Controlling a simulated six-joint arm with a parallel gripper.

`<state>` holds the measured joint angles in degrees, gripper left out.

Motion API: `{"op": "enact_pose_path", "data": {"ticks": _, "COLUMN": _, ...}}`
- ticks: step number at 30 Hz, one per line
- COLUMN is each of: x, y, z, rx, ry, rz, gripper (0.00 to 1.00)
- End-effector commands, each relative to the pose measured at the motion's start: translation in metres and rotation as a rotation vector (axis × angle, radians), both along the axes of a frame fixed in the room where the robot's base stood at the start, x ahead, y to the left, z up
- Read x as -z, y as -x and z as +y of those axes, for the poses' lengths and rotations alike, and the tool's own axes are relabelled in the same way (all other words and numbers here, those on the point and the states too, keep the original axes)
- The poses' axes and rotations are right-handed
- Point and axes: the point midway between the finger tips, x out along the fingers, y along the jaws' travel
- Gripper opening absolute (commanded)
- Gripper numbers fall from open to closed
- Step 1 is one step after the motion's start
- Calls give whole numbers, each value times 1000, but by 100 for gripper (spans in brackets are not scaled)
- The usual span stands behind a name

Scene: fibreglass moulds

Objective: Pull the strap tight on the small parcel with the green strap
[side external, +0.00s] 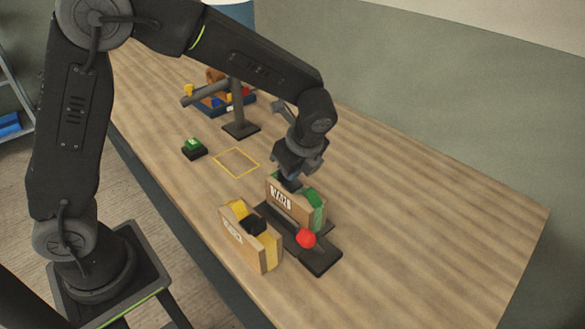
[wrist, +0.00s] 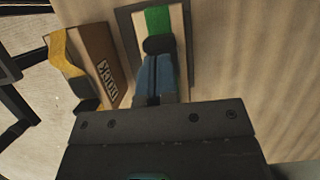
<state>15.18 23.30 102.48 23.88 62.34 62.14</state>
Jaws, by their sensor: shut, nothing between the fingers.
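The small parcel with the green strap (side external: 284,204) is a cardboard box with a printed label, upright on a dark base plate. Its green strap (side external: 316,208) shows at its right end; in the wrist view the strap (wrist: 158,19) runs along the box top. A dark rounded piece (wrist: 158,45), perhaps the buckle or strap end, lies over the strap. My gripper (side external: 290,184) is right over the box top. In the wrist view its shut fingers (wrist: 156,68) reach to the dark piece; I cannot tell whether they touch it.
A yellow-strapped parcel (side external: 235,233) stands close in front, left. A red knob (side external: 305,238) is on the dark base plate (side external: 322,260). Behind are a yellow square outline (side external: 237,162), a green button (side external: 194,146), a dark post stand (side external: 240,128) and a blue tray (side external: 208,108). The table's right side is clear.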

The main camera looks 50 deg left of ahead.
Motion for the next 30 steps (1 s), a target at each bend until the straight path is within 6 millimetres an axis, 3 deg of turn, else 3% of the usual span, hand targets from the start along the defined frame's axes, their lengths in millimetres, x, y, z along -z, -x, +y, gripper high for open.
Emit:
{"op": "enact_pose_path", "data": {"ticks": 7, "x": 0, "y": 0, "z": 38, "rx": -5, "ry": -1, "rz": 0, "gripper": 0}}
{"op": "enact_pose_path", "data": {"ticks": 12, "x": 1, "y": 1, "z": 47, "rx": 0, "ry": -1, "rz": 2, "gripper": 0}}
{"op": "enact_pose_path", "data": {"ticks": 23, "x": 1, "y": 1, "z": 42, "rx": 0, "ry": -3, "rz": 5, "gripper": 0}}
{"op": "enact_pose_path", "data": {"ticks": 30, "x": 0, "y": 0, "z": 1, "rx": 8, "ry": -1, "rz": 0, "gripper": 0}}
